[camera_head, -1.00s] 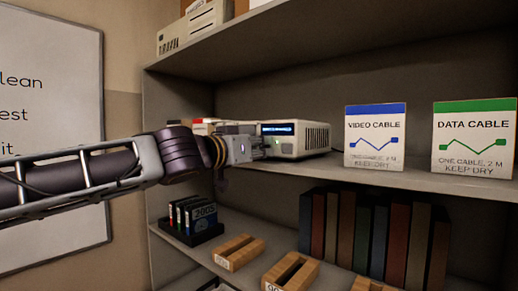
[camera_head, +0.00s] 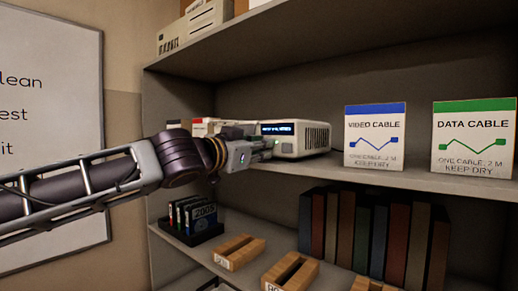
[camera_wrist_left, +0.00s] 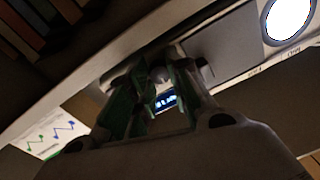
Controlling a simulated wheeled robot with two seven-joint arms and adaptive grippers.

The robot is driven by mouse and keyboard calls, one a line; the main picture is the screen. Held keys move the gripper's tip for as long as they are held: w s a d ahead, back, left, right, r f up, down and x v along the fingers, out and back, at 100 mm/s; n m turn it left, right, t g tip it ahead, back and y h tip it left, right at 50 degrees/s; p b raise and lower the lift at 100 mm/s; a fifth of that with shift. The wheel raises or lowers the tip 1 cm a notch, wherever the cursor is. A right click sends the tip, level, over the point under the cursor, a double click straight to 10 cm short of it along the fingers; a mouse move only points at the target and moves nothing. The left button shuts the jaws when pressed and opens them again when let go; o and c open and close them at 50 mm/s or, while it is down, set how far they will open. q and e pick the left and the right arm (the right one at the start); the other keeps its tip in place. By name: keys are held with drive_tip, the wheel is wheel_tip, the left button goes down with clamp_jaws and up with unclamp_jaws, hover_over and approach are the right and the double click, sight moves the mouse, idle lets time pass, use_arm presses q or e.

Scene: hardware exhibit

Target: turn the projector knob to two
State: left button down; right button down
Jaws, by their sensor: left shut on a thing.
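The projector (camera_head: 314,138) is a pale box with a vented side and a lit blue display (camera_head: 282,128). It stands on the middle shelf, left of the cable boxes. My left gripper (camera_head: 268,148) is at its front, below the display. In the left wrist view, my left gripper (camera_wrist_left: 155,92) has its green-padded fingers on either side of a small grey knob (camera_wrist_left: 158,75) and is shut on it. The projector (camera_wrist_left: 222,48) shows there tilted, with its bright round lens and the display. The display text and knob marks are too small to read. My right gripper is not in view.
A blue-topped video cable box (camera_head: 375,136) and a green-topped data cable box (camera_head: 473,137) stand to the right. Below are dark books (camera_head: 372,240), wooden slotted blocks (camera_head: 239,252) and a black disk holder (camera_head: 192,230). The upper shelf (camera_head: 330,40) hangs above the arm.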

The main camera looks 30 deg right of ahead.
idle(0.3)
use_arm(q)
drive_tip(key=c, duration=1.6)
unclamp_jaws()
drive_tip(key=shift+s+a, duration=0.1)
drive_tip(key=shift+a, duration=0.1)
drive_tip(key=v, duration=1.1)
drive_tip(key=shift+a, duration=0.25)
drive_tip(key=shift+s+f, duration=0.1)
